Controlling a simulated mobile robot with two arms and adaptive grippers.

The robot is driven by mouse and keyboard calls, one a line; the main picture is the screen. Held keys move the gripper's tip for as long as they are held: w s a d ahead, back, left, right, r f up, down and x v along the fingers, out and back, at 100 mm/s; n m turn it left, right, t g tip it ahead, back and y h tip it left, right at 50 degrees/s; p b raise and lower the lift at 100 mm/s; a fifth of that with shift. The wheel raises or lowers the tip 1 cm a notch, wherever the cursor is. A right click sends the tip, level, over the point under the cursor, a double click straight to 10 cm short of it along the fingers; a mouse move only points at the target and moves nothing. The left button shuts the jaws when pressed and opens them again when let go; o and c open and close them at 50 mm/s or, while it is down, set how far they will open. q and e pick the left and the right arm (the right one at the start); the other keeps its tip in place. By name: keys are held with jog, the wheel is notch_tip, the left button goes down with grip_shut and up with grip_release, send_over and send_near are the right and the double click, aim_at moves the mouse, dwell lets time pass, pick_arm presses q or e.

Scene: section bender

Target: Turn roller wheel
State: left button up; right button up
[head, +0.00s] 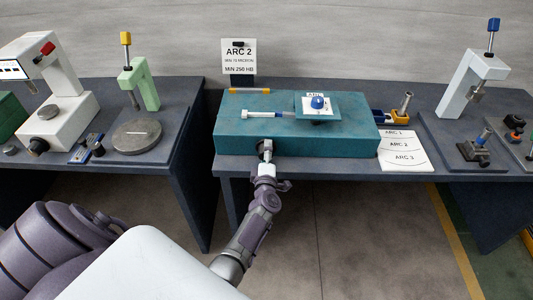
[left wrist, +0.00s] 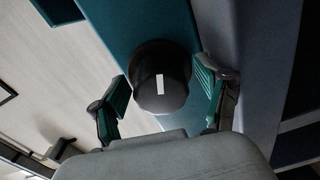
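The teal section bender (head: 235,135) sits on the grey table, with a flat plate and a blue-topped part (head: 318,102) on top. My left gripper (head: 266,152) is at its front face, left of the middle. In the left wrist view a black round knob (left wrist: 162,92) with a white stripe, which looks like the roller wheel, stands out from the teal face (left wrist: 120,25). The green-padded fingers of my left gripper (left wrist: 165,100) are apart, one on each side of the knob. Contact cannot be made out. My right gripper is not in view.
An "ARC 2" sign (head: 239,60) stands behind the bender. A sheet listing arcs (head: 404,152) lies to its right. Green (head: 140,85) and white (head: 475,80) stands are on the left and right tables. A gap separates the left and middle tables.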

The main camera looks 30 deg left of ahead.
pick_arm(q)
jog(key=shift+n+b, duration=0.4)
jog(key=shift+n, duration=0.3)
jog(key=n+b, duration=0.2)
jog(key=n, duration=0.3)
jog(key=n+b, duration=0.3)
jog(key=n, duration=0.2)
jog(key=shift+a+f+n+h, duration=0.1)
jog(key=shift+f+n+h, duration=0.1)
jog(key=shift+n+h, duration=0.15)
jog(key=n+b, duration=0.6)
jog(key=n, duration=0.3)
jog(key=shift+s+a+t, duration=0.1)
jog(key=shift+t, duration=0.2)
jog(key=shift+n+p+v, duration=0.25)
jog(key=shift+p+v, duration=0.05)
jog(key=shift+v, duration=0.65)
jog(key=b+v, duration=0.2)
jog(key=v, duration=1)
jog(key=s+d+f+m+h, duration=0.1)
jog(key=d+f+m+h, duration=0.3)
jog(key=f+m, duration=0.7)
jog(key=s+d+f+m+g+h, duration=0.1)
jog(key=d+f+m, duration=0.5)
jog(key=f+m, duration=0.6)
jog(key=shift+s+f+g+h, duration=0.3)
jog(key=shift+s+f+h, duration=0.4)
jog(key=shift+f+h, duration=0.5)
